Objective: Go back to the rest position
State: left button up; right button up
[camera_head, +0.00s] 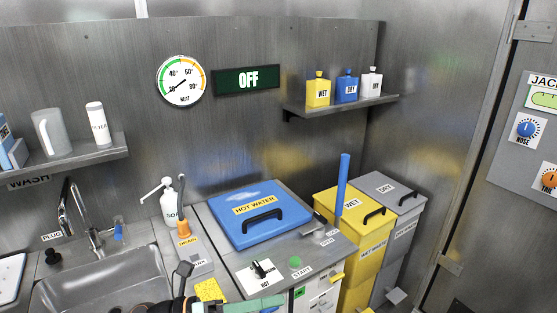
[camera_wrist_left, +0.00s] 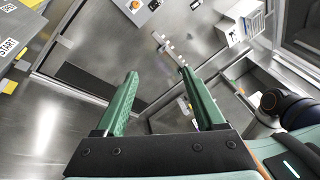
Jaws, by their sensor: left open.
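My left gripper (camera_head: 238,304) shows at the bottom edge of the head view, in front of the counter with the sink and the blue hot water lid. Most of its arm is cut off by the frame. In the left wrist view its two green fingers (camera_wrist_left: 160,74) are spread apart with nothing between them. Beyond the fingers is the grey metal floor, well below. My right gripper is in neither view.
The sink (camera_head: 95,285) lies at the left, with a soap bottle (camera_head: 169,203) behind it. The blue hot water lid (camera_head: 260,214) is closed. Yellow (camera_head: 357,235) and grey (camera_head: 398,190) waste bins stand at the right. A shelf (camera_head: 340,105) holds several small bottles.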

pick_arm(q)
jog(key=a+f+n+t+y+p, duration=0.1)
jog(key=a+f+n+t+y, duration=0.45)
jog(key=n, duration=0.85)
jog(key=a+f+n+t+y, duration=0.4)
jog(key=f+n+t+y, duration=0.25)
jog(key=n, duration=0.85)
jog(key=s+a+f+n+g+y, duration=0.2)
jog(key=s+f+n+g, duration=0.1)
jog(key=s+f+n, duration=0.2)
jog(key=s+a+f+n+g+y+p, duration=0.1)
jog(key=s+a+f+n+g+y, duration=0.1)
jog(key=s+f+n, duration=0.3)
jog(key=s+a+f+g, duration=0.1)
jog(key=s+f, duration=0.3)
jog(key=f, duration=0.1)
jog(key=shift+s+a+y, duration=0.15)
jog(key=shift+s+y, duration=0.15)
jog(key=shift+s, duration=0.05)
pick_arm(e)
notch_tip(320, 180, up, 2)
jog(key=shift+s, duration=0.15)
pick_arm(q)
jog(key=shift+a, duration=0.15)
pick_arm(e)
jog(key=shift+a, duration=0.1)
